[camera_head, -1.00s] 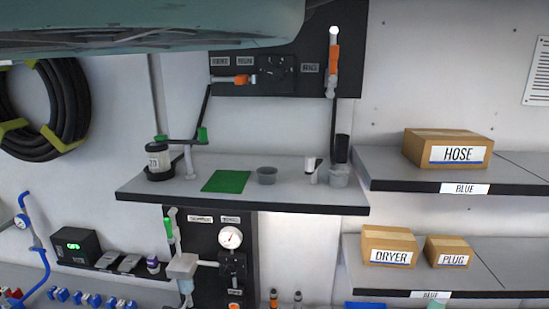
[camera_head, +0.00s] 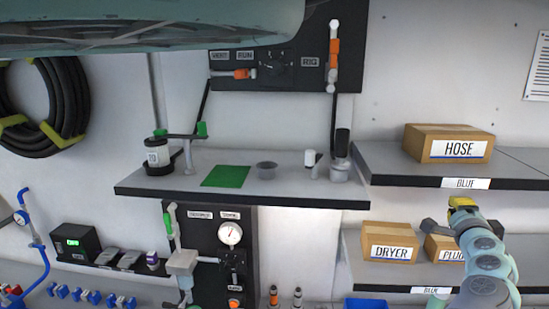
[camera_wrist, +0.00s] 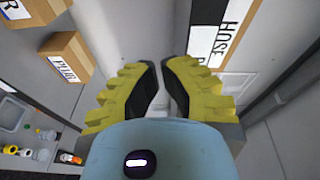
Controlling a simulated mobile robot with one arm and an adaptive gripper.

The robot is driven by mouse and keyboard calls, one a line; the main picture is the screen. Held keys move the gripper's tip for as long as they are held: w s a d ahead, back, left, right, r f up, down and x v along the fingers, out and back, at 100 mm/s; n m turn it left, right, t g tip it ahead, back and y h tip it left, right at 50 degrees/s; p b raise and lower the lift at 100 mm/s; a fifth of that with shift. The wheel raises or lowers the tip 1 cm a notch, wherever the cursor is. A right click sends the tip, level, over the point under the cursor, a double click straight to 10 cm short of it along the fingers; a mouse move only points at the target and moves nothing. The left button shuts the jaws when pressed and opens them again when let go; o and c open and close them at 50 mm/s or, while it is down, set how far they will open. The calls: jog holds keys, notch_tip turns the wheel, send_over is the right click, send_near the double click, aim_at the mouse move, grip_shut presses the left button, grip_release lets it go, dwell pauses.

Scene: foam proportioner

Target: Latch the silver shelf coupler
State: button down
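On the middle shelf, a silver-grey coupler body (camera_head: 339,173) stands near the right end, with a dark hose end (camera_head: 342,142) on top. A white lever piece (camera_head: 311,158) stands upright just left of it. Whether the lever is latched cannot be told at this size. My gripper (camera_head: 463,203) is at the right, in front of the right-hand shelves, well apart from the coupler. In the wrist view its yellow fingers (camera_wrist: 164,88) stand apart with a gap and nothing visibly held. The coupler is not clearly visible in the wrist view.
Boxes marked HOSE (camera_head: 448,143), DRYER (camera_head: 388,242) and PLUG (camera_head: 440,248) are on the right shelves, close to my arm.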

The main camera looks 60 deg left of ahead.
aim_at(400, 177)
jog(key=s+a+r+n+g+y, duration=0.1)
jog(key=s+a+g+y, duration=0.1)
jog(key=a, duration=0.1)
jog(key=s+a+r+n+g+y, duration=0.2)
jog(key=a, duration=0.1)
jog(key=s+a+r+n+g+y, duration=0.1)
jog(key=s+a+r+g+y, duration=0.1)
jog(key=s+a, duration=0.1)
jog(key=shift+a+r+g, duration=0.1)
jog(key=shift+a+g, duration=0.2)
jog(key=s+a+r+n+g, duration=0.1)
jog(key=s+g, duration=0.1)
jog(key=s+a+r+n+g+y, duration=0.1)
jog(key=s+n+g, duration=0.1)
jog(key=s+g, duration=0.1)
jog(key=s+a+r+n+g, duration=0.2)
jog(key=s, duration=0.1)
jog(key=shift+s+y, duration=0.15)
jog(key=shift+y, duration=0.25)
jog(key=s+g, duration=0.1)
jog(key=s+n+b, duration=0.1)
jog(key=f+g+b, duration=0.1)
jog(key=shift+s+a+n+g, duration=0.3)
jog(key=shift+s, duration=0.1)
jog(key=shift+r, duration=0.1)
